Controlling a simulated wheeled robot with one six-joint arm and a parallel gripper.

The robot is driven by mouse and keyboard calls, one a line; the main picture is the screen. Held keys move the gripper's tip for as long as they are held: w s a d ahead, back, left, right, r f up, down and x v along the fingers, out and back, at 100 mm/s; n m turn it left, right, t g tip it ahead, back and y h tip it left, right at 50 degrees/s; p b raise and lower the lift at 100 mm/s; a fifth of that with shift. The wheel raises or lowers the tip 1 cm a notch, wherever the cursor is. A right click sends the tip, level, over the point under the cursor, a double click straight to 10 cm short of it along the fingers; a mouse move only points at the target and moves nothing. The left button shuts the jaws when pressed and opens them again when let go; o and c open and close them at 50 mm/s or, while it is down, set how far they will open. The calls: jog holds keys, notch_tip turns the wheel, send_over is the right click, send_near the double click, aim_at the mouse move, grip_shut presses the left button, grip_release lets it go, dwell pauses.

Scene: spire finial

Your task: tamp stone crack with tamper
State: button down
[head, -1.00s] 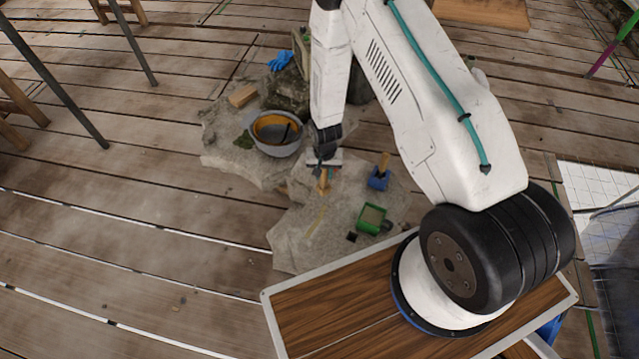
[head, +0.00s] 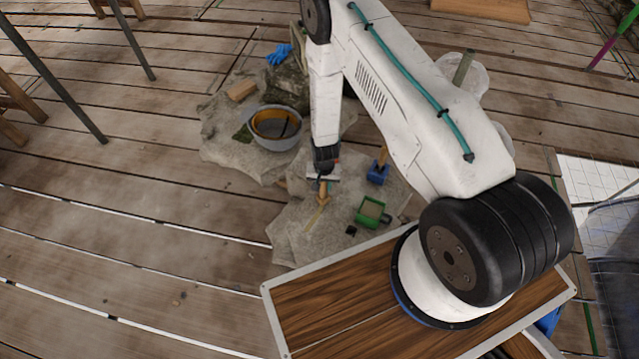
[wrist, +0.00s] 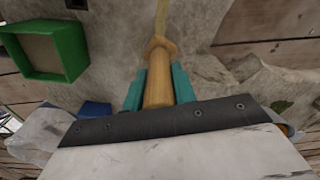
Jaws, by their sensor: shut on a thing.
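My gripper (wrist: 158,90) is shut on the wooden tamper (wrist: 160,62), its teal fingers on either side of the handle. In the head view the tamper (head: 323,192) hangs below my gripper (head: 323,178), over the stone slab (head: 285,235). A thin yellowish line, which looks like the filled crack (head: 314,219), runs along the slab just below the tamper. In the wrist view the crack (wrist: 161,14) leads away from the tamper's far end. I cannot tell whether the tamper touches the stone.
A green tray (head: 371,212) and a blue holder (head: 377,174) with a wooden handle stand right of the tamper. A grey bucket (head: 276,143) stands at the upper left. A blue glove (head: 281,54) and a wooden block (head: 241,90) lie farther back.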

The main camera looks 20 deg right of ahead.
jog(key=shift+f, duration=0.7)
dwell(0.6)
dwell(0.5)
jog(key=shift+s+a+f, duration=0.2)
jog(key=shift+s+a, duration=0.9)
jog(key=shift+s, duration=0.1)
jog(key=shift+s+a, duration=0.25)
jog(key=shift+a, duration=0.05)
jog(key=shift+s+a, duration=0.25)
jog(key=shift+s+a+r, duration=0.1)
jog(key=shift+s+a, duration=0.1)
jog(key=shift+a, duration=0.05)
jog(key=shift+s+a, duration=0.15)
jog(key=shift+a, duration=0.15)
jog(key=shift+a, duration=0.1)
